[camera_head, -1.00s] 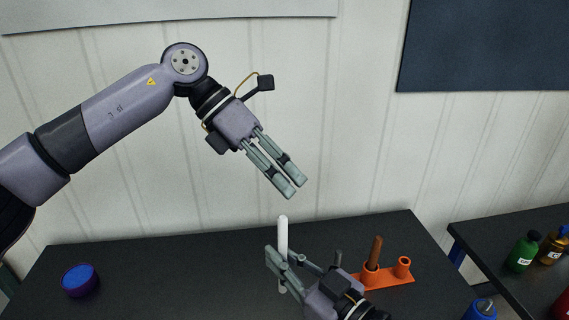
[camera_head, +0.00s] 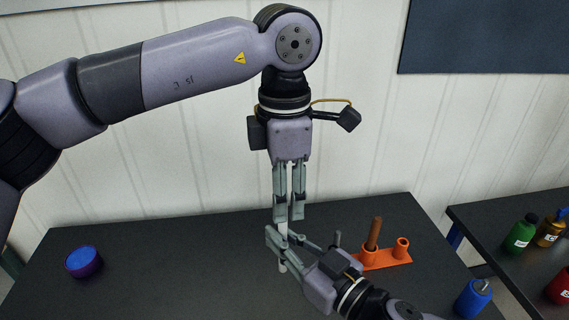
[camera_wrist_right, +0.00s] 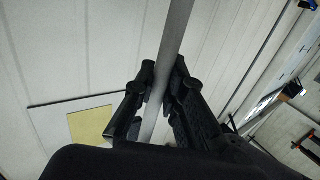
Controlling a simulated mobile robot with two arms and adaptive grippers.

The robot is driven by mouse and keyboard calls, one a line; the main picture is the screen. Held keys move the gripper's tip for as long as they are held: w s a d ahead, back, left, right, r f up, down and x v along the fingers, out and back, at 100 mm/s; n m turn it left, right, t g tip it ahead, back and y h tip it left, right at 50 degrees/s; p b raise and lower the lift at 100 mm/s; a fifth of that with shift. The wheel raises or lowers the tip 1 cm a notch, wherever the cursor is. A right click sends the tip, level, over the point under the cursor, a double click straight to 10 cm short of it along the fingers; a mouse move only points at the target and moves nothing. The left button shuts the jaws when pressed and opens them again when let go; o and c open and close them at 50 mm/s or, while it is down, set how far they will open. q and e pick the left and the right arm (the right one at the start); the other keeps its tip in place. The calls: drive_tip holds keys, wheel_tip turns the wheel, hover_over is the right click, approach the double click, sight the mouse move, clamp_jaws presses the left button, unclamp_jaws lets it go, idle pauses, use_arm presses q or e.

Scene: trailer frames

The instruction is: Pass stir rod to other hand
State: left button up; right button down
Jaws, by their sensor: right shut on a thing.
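The stir rod is a thin pale rod (camera_head: 283,230), standing nearly upright above the dark table. My right gripper (camera_head: 279,244) is shut on it at its lower part. In the right wrist view the rod (camera_wrist_right: 175,40) runs between the fingers of my right gripper (camera_wrist_right: 160,88) and out of the top of the picture. My left gripper (camera_head: 289,212) points down right above my right gripper, at the rod's upper part. A narrow gap shows between its fingers. The rod's top is hidden behind them, so I cannot tell whether they grip it.
An orange holder (camera_head: 397,259) with a brown rod (camera_head: 375,233) in it stands close to the right of my right gripper. A blue-purple round container (camera_head: 84,262) is at the table's left. A blue bottle (camera_head: 474,299) and other bottles are at the right. The left-middle table (camera_head: 170,265) is clear.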

use_arm(q)
drive_tip(key=shift+f, duration=1.85)
drive_tip(key=shift+c, duration=0.2)
clamp_jaws()
use_arm(e)
drive_tip(key=c, duration=1.6)
unclamp_jaws()
drive_tip(key=shift+o, duration=0.2)
